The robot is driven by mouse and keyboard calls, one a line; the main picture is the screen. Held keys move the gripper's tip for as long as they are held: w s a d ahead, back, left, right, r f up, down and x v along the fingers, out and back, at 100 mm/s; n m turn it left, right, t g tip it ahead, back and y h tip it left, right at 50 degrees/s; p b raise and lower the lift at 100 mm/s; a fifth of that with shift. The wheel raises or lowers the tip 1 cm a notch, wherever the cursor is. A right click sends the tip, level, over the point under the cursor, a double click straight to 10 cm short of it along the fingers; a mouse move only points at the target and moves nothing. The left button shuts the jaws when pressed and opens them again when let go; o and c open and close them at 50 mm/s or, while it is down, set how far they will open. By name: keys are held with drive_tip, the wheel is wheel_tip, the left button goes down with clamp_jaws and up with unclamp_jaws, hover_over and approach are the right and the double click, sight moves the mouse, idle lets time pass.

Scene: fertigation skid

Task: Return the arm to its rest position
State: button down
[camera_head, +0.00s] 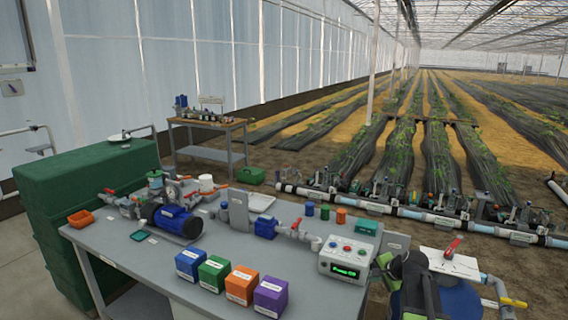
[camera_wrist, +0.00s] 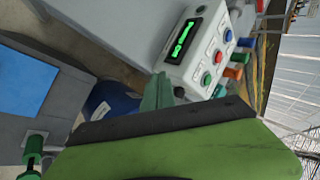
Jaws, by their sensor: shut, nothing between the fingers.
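My arm stands at the right front of the grey bench in the head view. My gripper (camera_head: 384,262) is shut and empty, close beside the right side of the white control box (camera_head: 343,260). I cannot tell in the head view whether it touches the box. The box has a lit green display with small text, and several coloured buttons. In the wrist view the box (camera_wrist: 205,60) appears turned on its side. The greenish fingertips (camera_wrist: 158,93) of my gripper show close to its lower edge there, and my green and dark housing fills the lower part.
Blue, green, orange and purple boxes (camera_head: 271,294) line the bench front. Planted rows lie beyond.

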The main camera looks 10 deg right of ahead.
drive_tip(key=s+a+n+g, duration=0.1)
drive_tip(key=s+a+n, duration=0.1)
drive_tip(key=a, duration=0.6)
drive_tip(key=s+a+f+n+g+p, duration=0.1)
drive_tip(key=s+a+n+g, duration=0.1)
drive_tip(key=a, duration=0.6)
drive_tip(key=s+a+f+n+g, duration=0.1)
drive_tip(key=s+a+n, duration=0.3)
drive_tip(key=a, duration=0.4)
drive_tip(key=shift+s+a+f+n, duration=0.2)
drive_tip(key=shift+a+n, duration=0.1)
drive_tip(key=shift+n, duration=0.1)
drive_tip(key=s, duration=0.1)
drive_tip(key=s+n+g, duration=0.1)
drive_tip(key=s+a+n, duration=0.1)
drive_tip(key=s, duration=0.1)
drive_tip(key=shift+a+f+g, duration=0.1)
drive_tip(key=shift+f+g, duration=0.2)
drive_tip(key=shift+f, duration=0.05)
drive_tip(key=s+d, duration=0.1)
drive_tip(key=s+d+n+g+h, duration=0.1)
drive_tip(key=s, duration=0.1)
drive_tip(key=s+d+n, duration=0.1)
drive_tip(key=s, duration=0.1)
drive_tip(key=shift+d+f+g+h, duration=0.15)
drive_tip(key=shift+f+g+h, duration=0.2)
drive_tip(key=shift+g+h, duration=0.05)
drive_tip(key=shift+s+d+n, duration=0.15)
drive_tip(key=shift+s+n, duration=0.15)
drive_tip(key=shift+n, duration=0.2)
